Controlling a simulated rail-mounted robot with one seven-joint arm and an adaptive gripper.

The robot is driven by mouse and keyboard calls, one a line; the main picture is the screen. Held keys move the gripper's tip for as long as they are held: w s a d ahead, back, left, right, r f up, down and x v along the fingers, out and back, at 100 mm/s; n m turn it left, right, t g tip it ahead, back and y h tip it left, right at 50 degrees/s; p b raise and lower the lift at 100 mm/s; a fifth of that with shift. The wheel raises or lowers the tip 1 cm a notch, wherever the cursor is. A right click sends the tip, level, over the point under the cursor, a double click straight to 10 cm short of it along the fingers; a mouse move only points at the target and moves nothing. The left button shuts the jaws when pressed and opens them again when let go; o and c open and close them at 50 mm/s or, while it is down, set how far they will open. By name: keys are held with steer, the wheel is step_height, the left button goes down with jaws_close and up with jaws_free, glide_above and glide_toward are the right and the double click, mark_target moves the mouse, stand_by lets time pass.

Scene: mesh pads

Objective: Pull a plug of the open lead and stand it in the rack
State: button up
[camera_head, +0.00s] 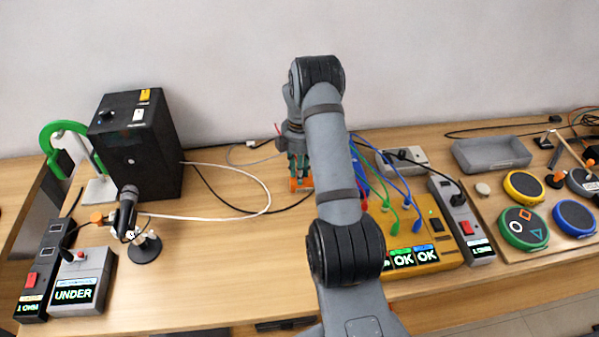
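A yellow box (440,263) stands right of my arm, with green and blue leads plugged into its top. Lit displays on its front read OK (403,259); its left part is hidden behind my arm. A green plug (417,226) and a blue plug (394,228) show on the box. My gripper (299,170) is at the back of the table, left of the box, partly hidden by my arm. Its fingers point down close to an orange item (300,184). I cannot tell whether they are open or touch it. I cannot make out a rack.
A black speaker (135,145), a microphone on a stand (126,212) and a grey box reading UNDER (80,285) stand at the left. A power strip (462,225), a grey tray (491,153) and round coloured pads (523,228) are at the right. Cables cross the bare middle-left table.

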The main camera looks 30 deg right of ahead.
steer(key=o, duration=0.3)
step_height(320, 180, up, 12)
steer(key=shift+r, duration=0.1)
stand_by(0.6)
stand_by(0.3)
step_height(320, 180, down, 12)
steer(key=shift+f, duration=0.1)
steer(key=shift+r+p, duration=0.45)
steer(key=shift+r, duration=0.15)
